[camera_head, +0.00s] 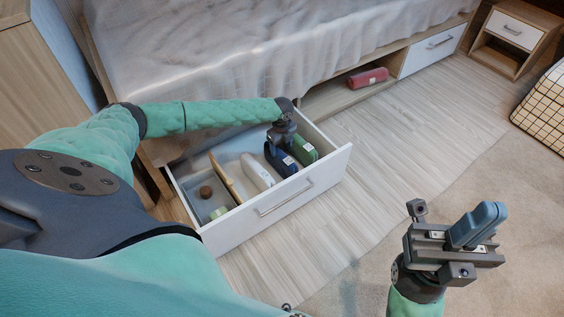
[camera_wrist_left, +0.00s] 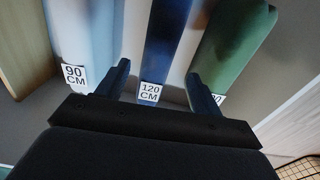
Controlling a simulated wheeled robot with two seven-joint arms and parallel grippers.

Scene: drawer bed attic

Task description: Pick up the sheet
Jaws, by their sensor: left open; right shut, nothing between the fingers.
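An open drawer (camera_head: 262,217) under the bed holds several rolled sheets. A pale roll (camera_head: 257,171), a dark blue roll (camera_head: 281,160) and a green roll (camera_head: 304,149) lie side by side. In the left wrist view the pale roll (camera_wrist_left: 88,35) has a "90 CM" label, the blue roll (camera_wrist_left: 166,40) "120 CM", and the green roll (camera_wrist_left: 232,45) a partly hidden label. My left gripper (camera_wrist_left: 160,85) is open, with its fingers on either side of the blue roll; contact cannot be told. My right gripper (camera_head: 478,228) is shut and empty, over the floor at right.
A wooden divider (camera_head: 228,180) separates the rolls from a small grey tray (camera_head: 205,192) with small items. A red roll (camera_head: 367,78) lies in the open shelf under the bed. A nightstand (camera_head: 515,38) and checked pouf (camera_head: 545,105) stand at right. The floor between is clear.

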